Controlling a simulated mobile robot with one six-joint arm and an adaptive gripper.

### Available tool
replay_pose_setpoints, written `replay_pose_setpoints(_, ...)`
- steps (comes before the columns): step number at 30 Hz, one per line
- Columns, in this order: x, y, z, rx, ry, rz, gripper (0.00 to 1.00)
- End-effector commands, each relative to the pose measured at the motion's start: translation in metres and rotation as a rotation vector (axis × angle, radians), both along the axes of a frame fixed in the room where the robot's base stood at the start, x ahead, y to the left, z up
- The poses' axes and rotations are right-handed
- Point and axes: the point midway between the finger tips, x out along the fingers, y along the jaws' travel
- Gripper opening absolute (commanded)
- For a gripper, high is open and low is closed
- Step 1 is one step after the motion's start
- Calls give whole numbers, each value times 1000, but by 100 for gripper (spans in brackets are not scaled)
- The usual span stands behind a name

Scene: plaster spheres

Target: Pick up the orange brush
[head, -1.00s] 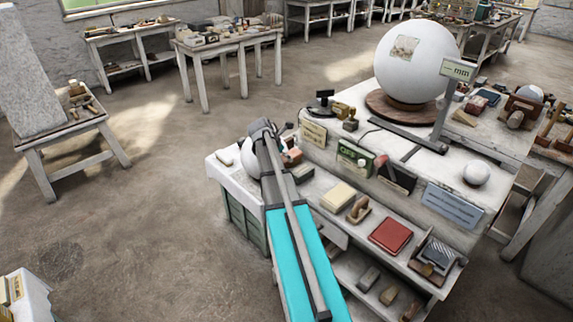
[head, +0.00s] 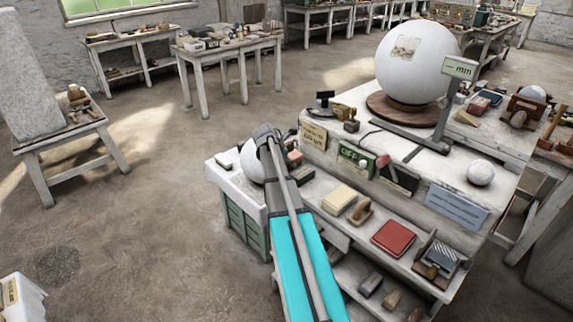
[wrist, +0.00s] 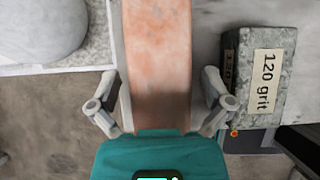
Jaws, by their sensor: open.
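A worn orange-pink block (wrist: 157,55), which seems to be the orange brush, fills the middle of the wrist view. It runs from the top edge down to my gripper's teal body; bristles cannot be made out. My gripper (wrist: 165,102) is open, with one finger on each side of the block. Whether the fingers touch it cannot be told. In the head view an orange-pink piece (head: 295,156) shows just right of the end of my arm, on the low shelf. The fingertips are hard to make out in that view.
A grey block labelled "120 grit" (wrist: 262,75) lies right of my gripper. A white sphere (wrist: 42,28) stands to the left, partly hidden by my arm in the head view. A green sign (head: 356,159) and a cream block (head: 339,199) are close on the right.

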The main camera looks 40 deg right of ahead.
Motion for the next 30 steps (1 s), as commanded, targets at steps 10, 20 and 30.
replay_pose_setpoints(10, 1, 1, 0, 0, 0, 1, 48)
replay_pose_setpoints(20, 1, 1, 0, 0, 0, 1, 17)
replay_pose_setpoints(30, 0, 1, 6, 0, 1, 1, 17)
